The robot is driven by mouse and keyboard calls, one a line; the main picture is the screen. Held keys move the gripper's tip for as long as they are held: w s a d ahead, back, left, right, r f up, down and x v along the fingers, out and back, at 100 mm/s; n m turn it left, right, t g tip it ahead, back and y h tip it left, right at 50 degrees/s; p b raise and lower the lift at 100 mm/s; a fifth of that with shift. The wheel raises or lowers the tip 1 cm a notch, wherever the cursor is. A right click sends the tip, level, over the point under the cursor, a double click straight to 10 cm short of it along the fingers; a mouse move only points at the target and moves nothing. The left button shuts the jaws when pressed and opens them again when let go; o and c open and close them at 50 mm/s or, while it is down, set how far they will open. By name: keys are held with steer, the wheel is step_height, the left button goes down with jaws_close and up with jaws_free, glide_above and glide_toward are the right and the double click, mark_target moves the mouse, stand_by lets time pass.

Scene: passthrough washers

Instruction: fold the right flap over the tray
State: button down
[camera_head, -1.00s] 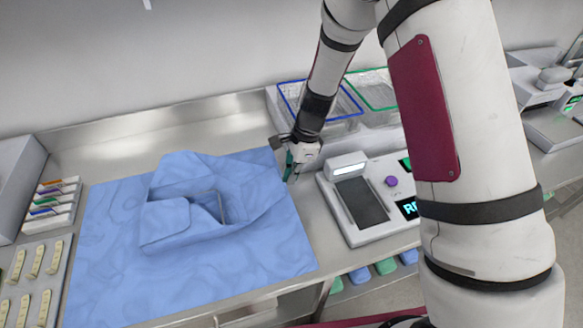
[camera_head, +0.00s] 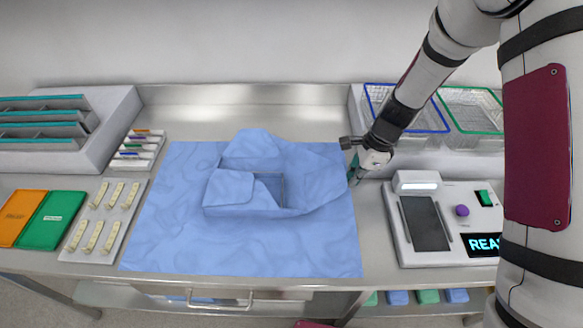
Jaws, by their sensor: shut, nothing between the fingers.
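A blue wrap sheet (camera_head: 165,235) lies spread on the steel counter. The tray (camera_head: 272,187) sits in its middle, mostly hidden under cloth, with a small part showing at its right side. A folded piece of cloth (camera_head: 229,187) covers the left of the tray, and another raised piece (camera_head: 250,148) stands behind it. The right flap (camera_head: 316,180) spreads out to the right of the tray, toward my gripper. My gripper (camera_head: 354,181) is shut and empty at the right edge of the sheet; whether it touches the cloth I cannot tell.
A device with a dark plate and lit display (camera_head: 425,223) stands right of the sheet. Wire baskets with blue (camera_head: 408,107) and green (camera_head: 470,110) rims are behind it. Left are a strip tray (camera_head: 103,218), a card rack (camera_head: 138,150), green and orange folders (camera_head: 52,220).

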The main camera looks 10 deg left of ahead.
steer(key=shift+s+a+r+p, duration=0.15)
steer(key=shift+s+a+r, duration=0.25)
steer(key=shift+a, duration=1.15)
steer(key=shift+s+a+r+p, duration=0.1)
steer(key=shift+s+a+r, duration=0.3)
steer(key=shift+a, duration=1.15)
steer(key=shift+s+a+r+p, duration=0.2)
steer(key=shift+s+a, duration=0.35)
steer(key=shift+a, duration=1)
steer(key=shift+a+r, duration=0.1)
steer(key=shift+a, duration=0.45)
steer(key=shift+w+a+f, duration=0.3)
steer(key=shift+w+a, duration=0.05)
steer(key=shift+a, duration=0.3)
steer(key=shift+s+d+r, duration=0.15)
steer(key=shift+d+r, duration=0.05)
steer(key=shift+r, duration=0.25)
steer(key=shift+p+v, duration=0.4)
steer(key=shift+v, duration=0.4)
steer(key=shift+d+p+v, duration=0.2)
steer(key=shift+p+v, duration=0.1)
steer(key=shift+v, duration=0.9)
steer(key=shift+d+p+v, duration=0.25)
steer(key=shift+v, duration=0.9)
steer(key=shift+f, duration=0.1)
